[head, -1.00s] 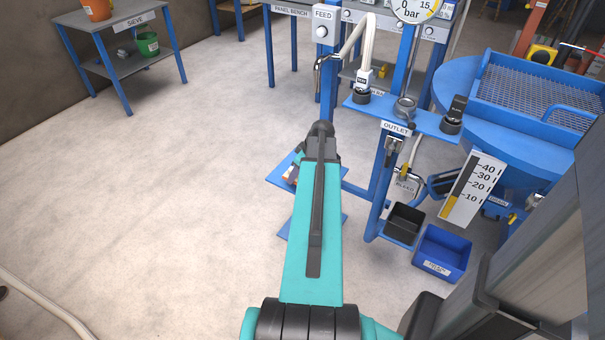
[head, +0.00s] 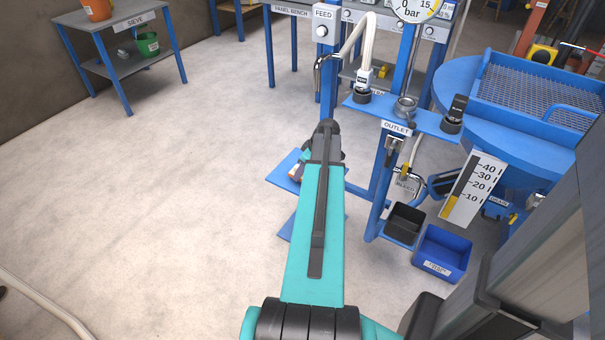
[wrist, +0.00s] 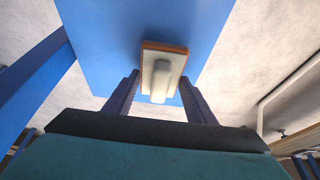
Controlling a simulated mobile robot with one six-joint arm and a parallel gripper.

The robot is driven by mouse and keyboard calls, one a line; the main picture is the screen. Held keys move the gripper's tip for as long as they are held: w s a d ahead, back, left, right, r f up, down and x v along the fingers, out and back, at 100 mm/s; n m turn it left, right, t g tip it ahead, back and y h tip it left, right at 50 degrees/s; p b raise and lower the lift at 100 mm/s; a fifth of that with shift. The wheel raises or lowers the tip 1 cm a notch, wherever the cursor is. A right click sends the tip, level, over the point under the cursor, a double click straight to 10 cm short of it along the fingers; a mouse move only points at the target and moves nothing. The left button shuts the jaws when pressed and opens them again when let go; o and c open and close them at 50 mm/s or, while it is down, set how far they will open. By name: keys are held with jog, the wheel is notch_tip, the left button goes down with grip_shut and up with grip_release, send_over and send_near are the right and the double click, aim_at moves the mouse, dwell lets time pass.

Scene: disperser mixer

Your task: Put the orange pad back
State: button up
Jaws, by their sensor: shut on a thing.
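The orange pad (wrist: 164,49) shows in the wrist view as a flat rectangle with an orange edge and a pale face with a raised pale grip. My gripper (wrist: 160,98) is shut on its grip, with one dark finger on each side. A blue plate (wrist: 120,30) lies behind the pad; I cannot tell whether the pad touches it. In the head view, my arm hides the fingers and most of the pad. A small orange and white patch (head: 295,172) shows left of my wrist, over the small blue plate (head: 281,177).
A blue post with the OUTLET bracket (head: 397,127) stands right of my arm. A black bin (head: 405,222) and a blue bin (head: 443,252) sit low at the right. The SIEVE table (head: 122,50) is at the far left.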

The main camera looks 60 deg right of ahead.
jog(key=shift+f, duration=0.8)
jog(key=shift+f, duration=0.15)
jog(key=o, duration=1)
jog(key=shift+p+v, duration=0.3)
jog(key=shift+v, duration=3.65)
jog(key=shift+w, duration=0.2)
